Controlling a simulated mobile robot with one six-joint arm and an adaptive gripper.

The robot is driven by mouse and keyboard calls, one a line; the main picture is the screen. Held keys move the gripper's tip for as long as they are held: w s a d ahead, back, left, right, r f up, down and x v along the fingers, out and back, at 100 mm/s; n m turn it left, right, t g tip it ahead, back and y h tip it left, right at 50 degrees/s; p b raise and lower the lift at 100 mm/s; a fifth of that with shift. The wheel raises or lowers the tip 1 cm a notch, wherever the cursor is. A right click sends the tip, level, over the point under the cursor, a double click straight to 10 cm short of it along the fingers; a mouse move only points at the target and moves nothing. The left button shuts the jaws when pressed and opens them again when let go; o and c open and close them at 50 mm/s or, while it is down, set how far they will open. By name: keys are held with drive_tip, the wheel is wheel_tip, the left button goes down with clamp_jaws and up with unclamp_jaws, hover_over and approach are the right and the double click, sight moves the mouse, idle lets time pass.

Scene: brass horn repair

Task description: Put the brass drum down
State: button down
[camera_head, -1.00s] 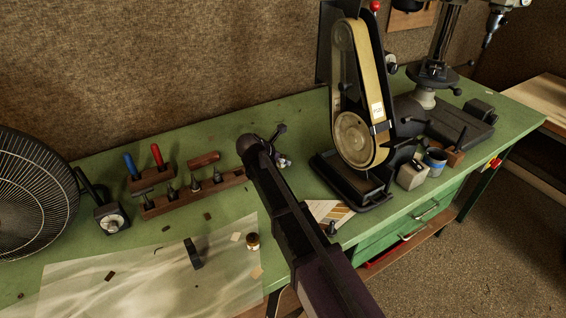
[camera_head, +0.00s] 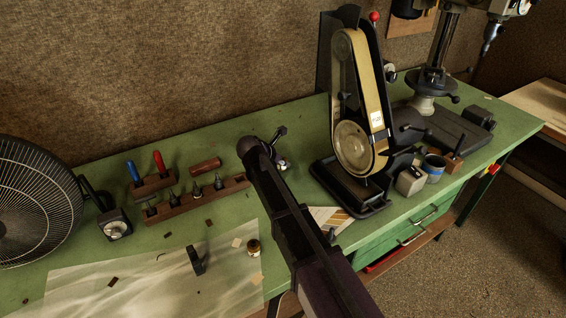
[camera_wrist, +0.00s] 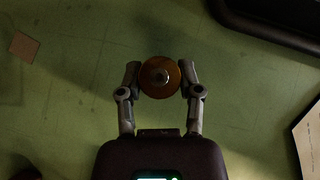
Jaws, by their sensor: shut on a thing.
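In the head view my arm hides most of the gripper and the drum; only a small pale bit (camera_head: 283,164) shows beside the arm's end.
A belt sander (camera_head: 352,145) stands just right of my arm. Left of it are a wooden tool rack (camera_head: 195,198) and a fan (camera_head: 35,205).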

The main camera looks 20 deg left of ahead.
wheel_tip(320, 180, up, 2)
drive_tip(key=shift+r+p, duration=0.1)
drive_tip(key=shift+p, duration=0.65)
drive_tip(key=s+d, duration=0.3)
drive_tip(key=s, duration=0.1)
drive_tip(key=s+d, duration=0.3)
drive_tip(key=s, duration=0.2)
drive_tip(key=s+d+p, duration=0.1)
drive_tip(key=s+d, duration=0.1)
drive_tip(key=s, duration=0.2)
drive_tip(key=shift+s+d+r, duration=0.25)
drive_tip(key=shift+d+r, duration=0.15)
drive_tip(key=shift+r+p, duration=0.3)
drive_tip(key=shift+r, duration=0.05)
